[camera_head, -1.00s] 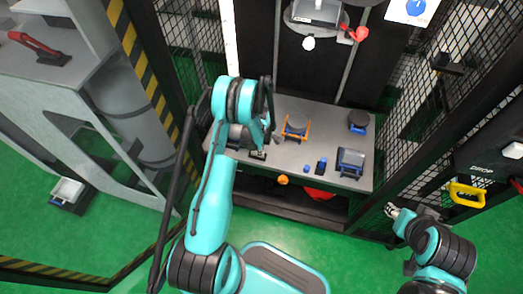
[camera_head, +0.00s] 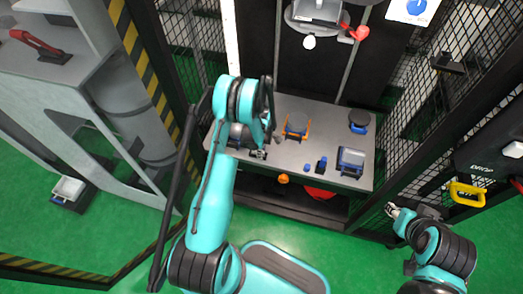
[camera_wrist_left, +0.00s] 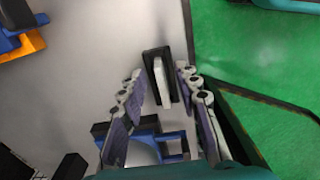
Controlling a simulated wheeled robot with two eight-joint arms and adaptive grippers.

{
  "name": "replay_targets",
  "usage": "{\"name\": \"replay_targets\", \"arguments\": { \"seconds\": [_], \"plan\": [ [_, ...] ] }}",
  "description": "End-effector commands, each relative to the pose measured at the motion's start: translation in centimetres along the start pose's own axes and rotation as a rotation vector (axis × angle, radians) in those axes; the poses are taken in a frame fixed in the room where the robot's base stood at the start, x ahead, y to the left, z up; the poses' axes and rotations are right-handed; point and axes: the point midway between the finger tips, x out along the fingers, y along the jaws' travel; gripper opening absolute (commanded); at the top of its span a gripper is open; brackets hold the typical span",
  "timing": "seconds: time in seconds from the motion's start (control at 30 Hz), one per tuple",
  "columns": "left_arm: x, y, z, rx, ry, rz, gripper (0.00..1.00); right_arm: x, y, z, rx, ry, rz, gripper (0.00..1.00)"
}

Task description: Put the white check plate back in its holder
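In the left wrist view, the white check plate (camera_wrist_left: 162,84) is a small white bar within the outline of a narrow black holder (camera_wrist_left: 151,60) on the grey table. I cannot tell whether it is fully seated. My left gripper (camera_wrist_left: 161,73) is open, one finger on each side of the plate, with visible gaps. In the head view my left gripper (camera_head: 260,152) is at the table's front edge, left of centre, and mostly hides plate and holder. My right gripper (camera_head: 391,210) is low at the right, away from the table; its opening is too small to judge.
The grey table (camera_head: 275,170) carries an orange stand (camera_head: 297,128), a blue-black round stand (camera_head: 358,120) and a blue box-like fixture (camera_head: 350,160). A blue frame (camera_wrist_left: 175,141) is close to the left fingers. Mesh fencing (camera_head: 440,110) bounds the right side.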

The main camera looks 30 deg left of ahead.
Motion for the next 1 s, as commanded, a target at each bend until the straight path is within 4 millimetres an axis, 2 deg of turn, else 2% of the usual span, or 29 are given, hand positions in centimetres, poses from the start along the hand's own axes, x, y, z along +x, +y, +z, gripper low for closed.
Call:
{"name": "replay_targets", "arguments": {
  "seconds": [0.17, 0.27, 0.37, 0.7, 0.8, 1.0],
  "plan": [
    [-0.1, 0.0, 0.0, 0.0, 0.0, 0.0, 0.32, 0.0, 0.0, 0.0, 0.0, 0.0, 0.0, 0.38],
    [-0.8, 0.0, 0.0, 0.0, 0.0, 0.0, 0.32, 0.0, 0.0, 0.0, 0.0, 0.0, 0.0, 0.38],
    [-2.3, 0.0, 0.0, 0.0, 0.0, 0.0, 0.32, 0.0, 0.0, 0.0, 0.0, 0.0, 0.0, 0.38],
    [-9.5, 0.0, 0.0, 0.0, 0.0, 0.0, 0.32, 0.0, 0.0, 0.0, 0.0, 0.0, 0.0, 0.38],
    [-10.8, 0.0, 0.0, 0.0, 0.0, 0.0, 0.32, 0.0, 0.0, 0.0, 0.0, 0.0, 0.0, 0.38],
    [-12.0, 0.0, 0.0, 0.0, 0.0, 0.0, 0.32, 0.0, 0.0, 0.0, 0.0, 0.0, 0.0, 0.38]
  ]
}}
